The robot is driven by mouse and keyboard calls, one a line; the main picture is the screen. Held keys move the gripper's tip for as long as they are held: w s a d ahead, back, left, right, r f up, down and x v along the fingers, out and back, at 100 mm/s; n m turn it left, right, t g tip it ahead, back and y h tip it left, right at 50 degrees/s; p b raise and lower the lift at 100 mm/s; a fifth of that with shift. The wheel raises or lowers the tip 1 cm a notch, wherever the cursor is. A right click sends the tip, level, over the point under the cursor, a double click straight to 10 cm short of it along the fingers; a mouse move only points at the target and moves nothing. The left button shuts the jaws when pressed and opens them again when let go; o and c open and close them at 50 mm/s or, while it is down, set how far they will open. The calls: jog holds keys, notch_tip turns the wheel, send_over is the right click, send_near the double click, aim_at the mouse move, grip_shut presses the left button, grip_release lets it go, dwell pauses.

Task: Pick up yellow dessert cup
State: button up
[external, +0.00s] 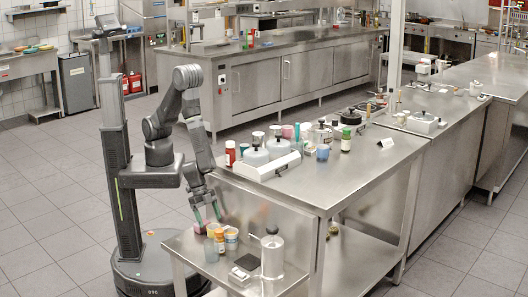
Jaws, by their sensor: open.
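My gripper (207,214) points down over the low steel side table at the front, its two green-tipped fingers apart. A small yellow-orange cup (213,230) stands on that table just below the fingers, among other small cups. It looks like the yellow dessert cup, but it is small and partly covered by its neighbours. The view does not show clearly whether the fingers are around it or above it, or whether they touch it.
A clear bottle with a dark top (272,256) stands to the right. The higher steel counter (330,195) rises close behind my gripper.

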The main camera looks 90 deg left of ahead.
aim_at(214, 228)
jog(key=shift+w+x, duration=0.2)
jog(key=shift+x, duration=2.4)
jog(key=shift+r, duration=0.1)
jog(key=c, duration=1.1)
